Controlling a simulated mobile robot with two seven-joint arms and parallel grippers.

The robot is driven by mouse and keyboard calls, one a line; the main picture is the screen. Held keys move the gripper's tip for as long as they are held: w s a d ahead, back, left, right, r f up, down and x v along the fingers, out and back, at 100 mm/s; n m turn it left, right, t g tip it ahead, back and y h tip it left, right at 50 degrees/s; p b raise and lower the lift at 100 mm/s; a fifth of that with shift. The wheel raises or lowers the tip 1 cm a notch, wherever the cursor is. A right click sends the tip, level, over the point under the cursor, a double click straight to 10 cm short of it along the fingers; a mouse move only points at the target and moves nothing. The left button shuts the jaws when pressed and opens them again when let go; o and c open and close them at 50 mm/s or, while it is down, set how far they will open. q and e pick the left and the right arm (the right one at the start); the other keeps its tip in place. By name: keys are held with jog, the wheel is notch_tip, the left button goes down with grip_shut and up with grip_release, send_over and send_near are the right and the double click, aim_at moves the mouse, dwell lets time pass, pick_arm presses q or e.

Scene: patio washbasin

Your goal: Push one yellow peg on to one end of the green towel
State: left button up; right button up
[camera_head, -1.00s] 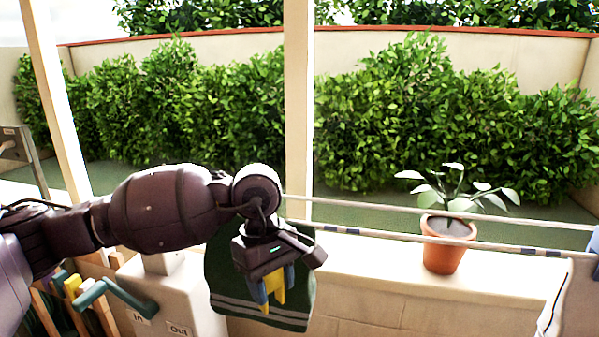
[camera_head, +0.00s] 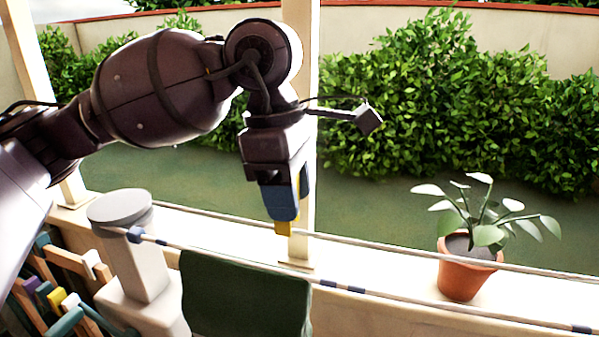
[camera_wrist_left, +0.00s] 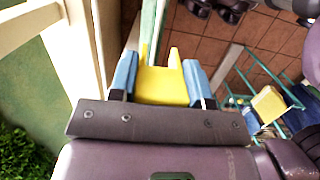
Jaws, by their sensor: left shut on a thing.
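My left gripper (camera_head: 285,215) points down, its blue fingers shut on a yellow peg (camera_head: 283,228). In the left wrist view the yellow peg (camera_wrist_left: 162,86) sits between the two blue fingertips, its two prongs pointing away from the gripper. The green towel (camera_head: 246,296) hangs folded over the near line at the bottom centre, and its lower part is out of frame. The peg shows just above the towel's top edge, towards its right end, and appears apart from it. My right gripper is not in view.
Two lines run across, with blue marks on the near line (camera_head: 400,302). A potted plant (camera_head: 466,275) stands on the ledge at right. A white post (camera_head: 299,130) rises behind the gripper. A grey-topped pillar (camera_head: 120,208) and a rack with coloured pegs (camera_head: 60,300) stand at left.

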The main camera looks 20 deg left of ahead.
aim_at(292, 271)
pick_arm(q)
jog(key=shift+w+f, duration=0.1)
jog(key=shift+w, duration=0.1)
jog(key=shift+f, duration=0.1)
jog(key=shift+s+f, duration=0.3)
jog(key=shift+f, duration=0.45)
jog(key=shift+w+f, duration=0.15)
jog(key=shift+f, duration=0.55)
jog(key=shift+f+b, duration=0.55)
jog(key=shift+f, duration=0.95)
jog(key=shift+f+b, duration=0.5)
jog(key=shift+f, duration=1)
jog(key=shift+f+b, duration=0.85)
jog(key=shift+b, duration=0.1)
jog(key=shift+f+b, duration=0.3)
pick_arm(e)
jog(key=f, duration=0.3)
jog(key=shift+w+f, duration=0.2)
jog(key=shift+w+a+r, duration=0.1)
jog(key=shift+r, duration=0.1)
